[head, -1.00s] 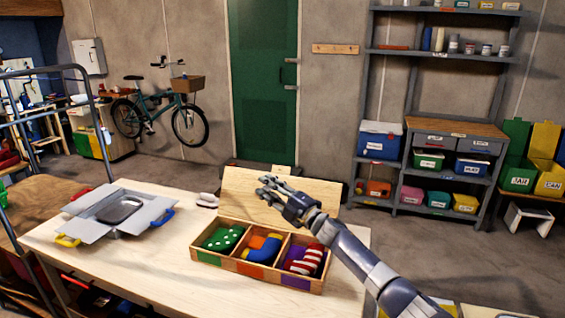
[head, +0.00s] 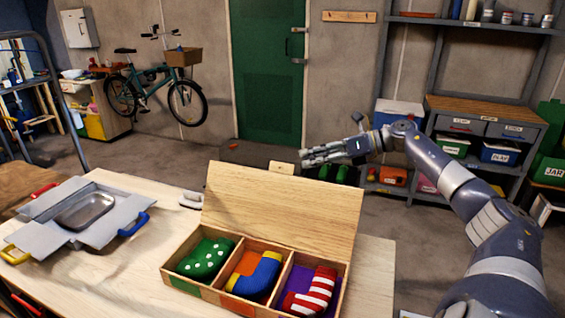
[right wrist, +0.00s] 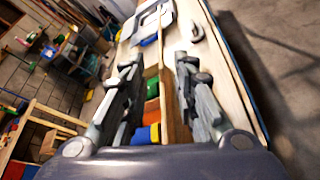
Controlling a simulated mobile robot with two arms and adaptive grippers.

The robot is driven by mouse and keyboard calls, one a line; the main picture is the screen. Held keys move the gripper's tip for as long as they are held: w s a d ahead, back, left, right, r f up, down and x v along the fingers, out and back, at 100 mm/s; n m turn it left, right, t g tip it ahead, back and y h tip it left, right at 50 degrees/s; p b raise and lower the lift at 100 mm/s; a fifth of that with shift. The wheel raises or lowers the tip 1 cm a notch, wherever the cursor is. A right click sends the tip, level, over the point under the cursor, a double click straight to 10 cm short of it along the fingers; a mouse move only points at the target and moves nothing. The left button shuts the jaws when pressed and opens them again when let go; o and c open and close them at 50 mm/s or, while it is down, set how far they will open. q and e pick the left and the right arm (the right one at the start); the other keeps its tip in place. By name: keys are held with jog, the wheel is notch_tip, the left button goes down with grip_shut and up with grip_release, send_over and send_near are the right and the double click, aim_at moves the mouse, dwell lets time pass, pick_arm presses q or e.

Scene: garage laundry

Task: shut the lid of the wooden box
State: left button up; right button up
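The wooden box (head: 215,293) stands on the light wooden table, with its lid (head: 285,205) raised open at the back. My right gripper (head: 308,155) is above and behind the lid's top edge, pointing left. In the right wrist view, its fingers (right wrist: 159,60) are spread and empty; the lid's edge (right wrist: 174,100) shows between them, apparently below. My left gripper is out of view.
A grey flapped container (head: 50,205) with a metal dish (head: 87,211) sits left on the table (head: 120,275). A small pale object (head: 190,200) lies near the lid's left side. Shelving (head: 480,112) stands beyond my right arm.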

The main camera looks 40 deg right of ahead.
aim_at(282, 164)
jog(key=p+x, duration=0.3)
jog(key=x, duration=0.4)
jog(key=shift+w+a, duration=0.1)
jog(key=shift+w, duration=0.25)
jog(key=shift+w+a+f, duration=0.1)
jog(key=shift+w+a, duration=0.1)
jog(key=shift+w, duration=0.05)
jog(key=shift+w+a+f, duration=0.1)
jog(key=shift+w+f, duration=0.05)
jog(key=shift+f, duration=0.1)
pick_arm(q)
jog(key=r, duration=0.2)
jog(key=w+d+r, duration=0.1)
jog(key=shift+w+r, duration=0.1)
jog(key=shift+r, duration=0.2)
pick_arm(e)
grip_shut()
